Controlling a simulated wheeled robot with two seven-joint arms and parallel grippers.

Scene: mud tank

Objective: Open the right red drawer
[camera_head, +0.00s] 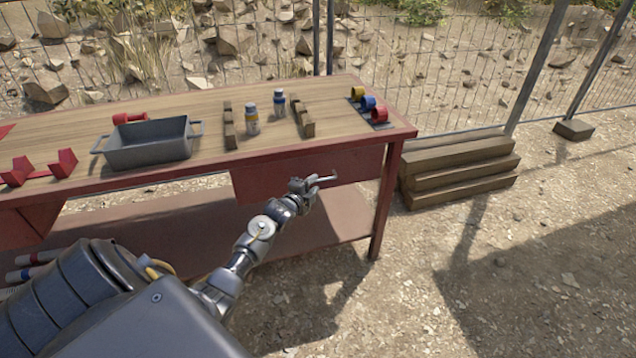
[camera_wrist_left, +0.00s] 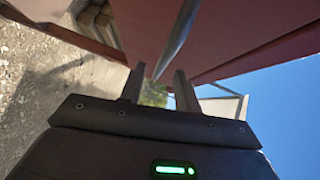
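The right red drawer (camera_head: 275,180) sits under the right part of the workbench top, and its front looks about flush with the bench. A pale bar handle (camera_head: 327,178) shows at its front. My left gripper (camera_head: 312,184) is at this handle, with the arm reaching up from the lower left. In the left wrist view the two fingers (camera_wrist_left: 160,80) stand apart, and the grey handle bar (camera_wrist_left: 178,40) runs down toward the gap between their tips. I see no finger pressed on the bar. The red drawer front (camera_wrist_left: 145,25) fills the upper part there. My right gripper is out of view.
The wooden workbench top (camera_head: 215,160) carries a grey tray (camera_head: 150,143), two small bottles, wooden racks, coloured rings and red holders. A lower red shelf (camera_head: 200,222) lies beneath. Wooden steps (camera_head: 460,170) stand right of the bench. Open gravel lies in front and right.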

